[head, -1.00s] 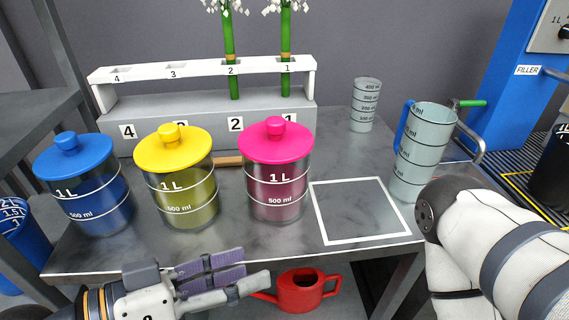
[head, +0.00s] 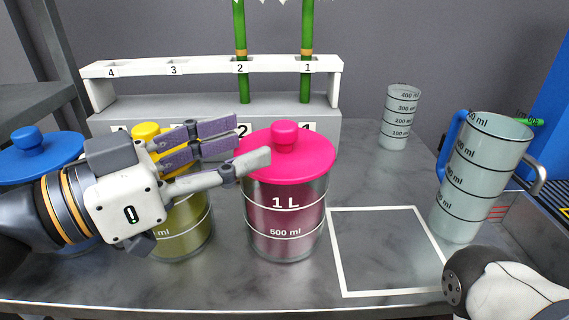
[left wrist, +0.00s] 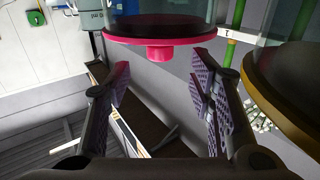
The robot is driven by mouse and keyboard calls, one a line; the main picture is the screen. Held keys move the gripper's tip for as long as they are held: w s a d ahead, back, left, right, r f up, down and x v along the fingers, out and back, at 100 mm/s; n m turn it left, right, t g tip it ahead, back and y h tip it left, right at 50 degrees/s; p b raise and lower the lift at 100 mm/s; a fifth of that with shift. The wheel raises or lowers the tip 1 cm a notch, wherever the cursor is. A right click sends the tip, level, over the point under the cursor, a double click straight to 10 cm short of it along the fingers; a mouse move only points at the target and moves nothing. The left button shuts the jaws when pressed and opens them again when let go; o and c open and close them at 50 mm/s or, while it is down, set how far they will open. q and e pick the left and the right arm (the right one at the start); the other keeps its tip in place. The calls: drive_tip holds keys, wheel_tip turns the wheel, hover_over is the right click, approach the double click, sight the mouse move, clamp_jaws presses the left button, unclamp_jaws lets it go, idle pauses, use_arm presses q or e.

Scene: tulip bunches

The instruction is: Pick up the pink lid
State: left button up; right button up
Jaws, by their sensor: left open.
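The pink lid (head: 300,165) with its round knob sits on a clear 1 L jar (head: 285,222) of dark pink liquid. In the left wrist view, the pink lid (left wrist: 175,29) shows upside down, its knob between and beyond the fingers. My left gripper (head: 248,142) is open and empty. It reaches in from the left at about lid height, its fingertips by the lid's left side in the head view. I cannot tell whether a finger touches the lid. My right gripper is out of view; only part of my right arm shows at the lower right.
A yellow-lidded jar (head: 182,230) stands behind my left gripper, and a blue-lidded jar (head: 40,158) is further left. A numbered rack (head: 205,110) with green stems is behind. A white square outline (head: 385,292), a beaker (head: 400,118) and a blue-handled jug (head: 478,185) are to the right.

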sight(273, 129)
use_arm(q)
drive_tip(key=x, duration=0.6)
drive_tip(key=shift+w+d+r, duration=0.1)
drive_tip(key=shift+d+r, duration=0.05)
drive_tip(key=shift+r, duration=0.05)
clamp_jaws()
